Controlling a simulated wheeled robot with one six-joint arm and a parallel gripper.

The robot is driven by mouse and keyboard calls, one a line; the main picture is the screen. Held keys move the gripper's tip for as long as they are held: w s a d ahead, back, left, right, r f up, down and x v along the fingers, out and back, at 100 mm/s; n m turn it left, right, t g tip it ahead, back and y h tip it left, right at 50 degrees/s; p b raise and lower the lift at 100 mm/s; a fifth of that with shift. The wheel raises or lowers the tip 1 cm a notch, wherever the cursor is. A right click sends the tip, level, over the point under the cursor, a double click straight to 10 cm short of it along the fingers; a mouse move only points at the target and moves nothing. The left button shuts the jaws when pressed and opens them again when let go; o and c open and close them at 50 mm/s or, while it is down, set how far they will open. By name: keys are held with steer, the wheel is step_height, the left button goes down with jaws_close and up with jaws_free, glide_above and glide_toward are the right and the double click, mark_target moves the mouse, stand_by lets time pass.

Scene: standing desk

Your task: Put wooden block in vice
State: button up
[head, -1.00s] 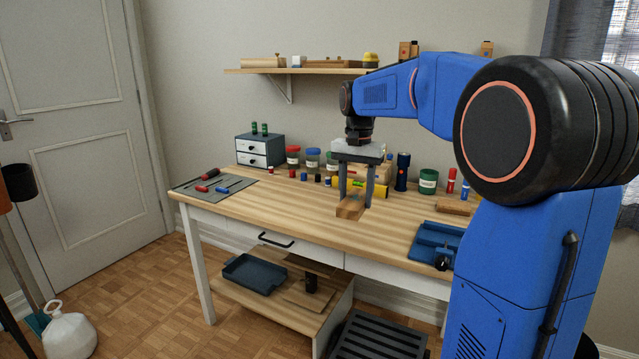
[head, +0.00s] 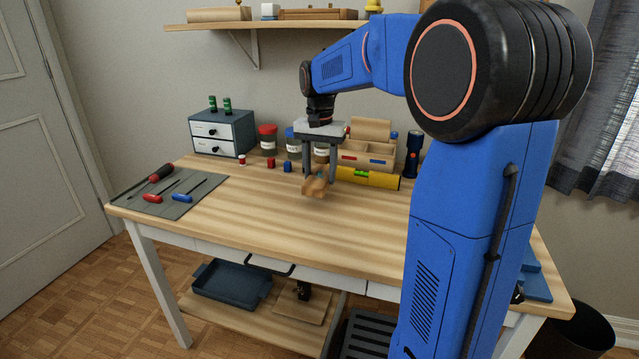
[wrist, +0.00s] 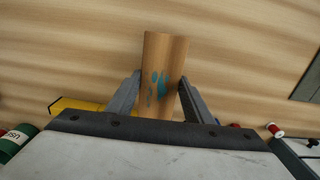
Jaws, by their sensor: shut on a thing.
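The wooden block (head: 314,188) is light brown and is held between the fingers of my gripper (head: 319,178), over the back half of the desk. In the wrist view the block (wrist: 163,62) has a teal mark and projects beyond my gripper (wrist: 159,92), with a finger on each side. Its height above the desk is hard to tell. The blue vice (head: 535,282) shows only in part at the desk's right end, mostly hidden behind my arm.
A yellow level (head: 368,179) lies just right of the block, with an organizer (head: 366,155) behind it. Jars (head: 267,140) and a small drawer unit (head: 222,132) stand at the back. A grey tool mat (head: 173,194) lies at the left. The desk's front middle (head: 290,225) is clear.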

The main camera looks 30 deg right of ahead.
steer(key=shift+f, duration=1.75)
steer(key=shift+f, duration=0.15)
steer(key=o, duration=1.1)
steer(key=shift+o, duration=0.6)
step_height(320, 180, up, 12)
steer(key=shift+r, duration=0.2)
step_height(320, 180, up, 4)
glide_above(320, 175)
steer(key=f, duration=1.1)
steer(key=shift+s+a, duration=0.25)
steer(key=shift+s, duration=0.1)
steer(key=shift+w+d+f, duration=0.1)
steer(key=shift+w+f, duration=0.05)
steer(key=shift+f, duration=1.35)
steer(key=shift+w+d+f, duration=0.1)
steer(key=shift+f, duration=1.35)
